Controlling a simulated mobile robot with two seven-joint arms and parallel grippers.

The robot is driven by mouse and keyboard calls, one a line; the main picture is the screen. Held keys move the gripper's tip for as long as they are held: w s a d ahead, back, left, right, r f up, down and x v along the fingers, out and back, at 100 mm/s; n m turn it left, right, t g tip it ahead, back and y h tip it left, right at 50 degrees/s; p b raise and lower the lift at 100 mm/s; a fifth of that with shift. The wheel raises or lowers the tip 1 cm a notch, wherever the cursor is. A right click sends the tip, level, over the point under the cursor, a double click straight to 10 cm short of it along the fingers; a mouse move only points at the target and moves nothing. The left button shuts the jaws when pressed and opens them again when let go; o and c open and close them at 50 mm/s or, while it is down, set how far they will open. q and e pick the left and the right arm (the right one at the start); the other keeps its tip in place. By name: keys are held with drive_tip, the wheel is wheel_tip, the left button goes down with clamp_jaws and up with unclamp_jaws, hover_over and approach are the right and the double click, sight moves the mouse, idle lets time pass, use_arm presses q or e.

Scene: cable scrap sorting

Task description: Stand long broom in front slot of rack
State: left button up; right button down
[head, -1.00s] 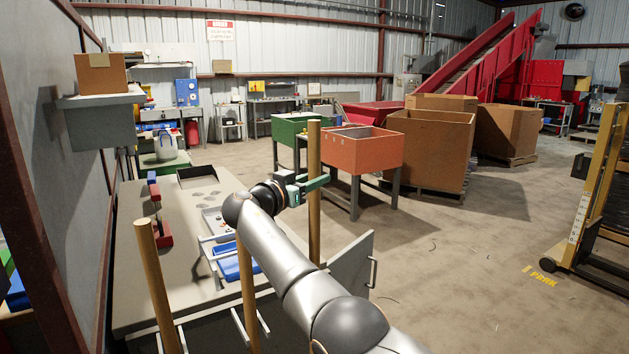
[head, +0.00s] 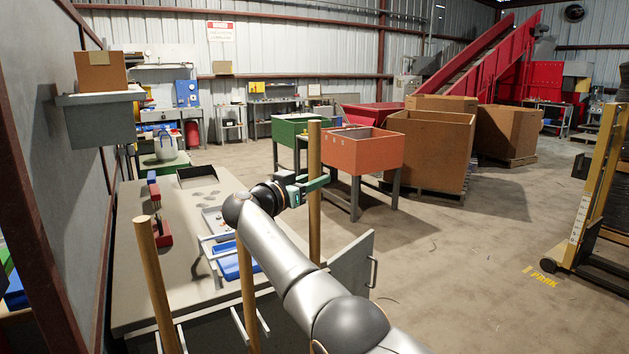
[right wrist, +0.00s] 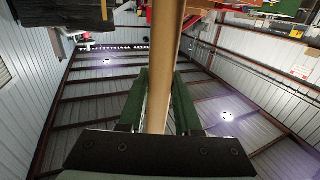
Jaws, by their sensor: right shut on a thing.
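My right gripper (head: 316,184) is shut on an upright wooden pole (head: 314,150), which looks like the long broom's handle. Its top stands above the fingers, and its lower end is hidden behind my arm and the grey cabinet door. In the right wrist view the pole (right wrist: 164,60) runs between the two green fingers (right wrist: 160,100). Two more wooden poles stand nearer: one at the left (head: 156,285), slightly tilted, and one in the middle (head: 247,295). Their lower ends are out of view. I cannot make out the rack's slots or any broom head. My left gripper is not in view.
A grey workbench (head: 135,290) with a blue tray (head: 232,266) and red blocks (head: 162,234) lies left of my arm. A grey door with a handle (head: 350,255) is at its right. An orange bin (head: 362,152) stands behind the pole.

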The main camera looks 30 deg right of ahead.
drive_tip(key=shift+r, duration=0.15)
drive_tip(key=c, duration=0.8)
unclamp_jaws()
drive_tip(key=shift+o, duration=1.6)
drive_tip(key=shift+f, duration=0.25)
drive_tip(key=o, duration=0.5)
drive_tip(key=shift+r, duration=0.1)
drive_tip(key=shift+b+v, duration=2.2)
drive_tip(key=shift+v, duration=4.35)
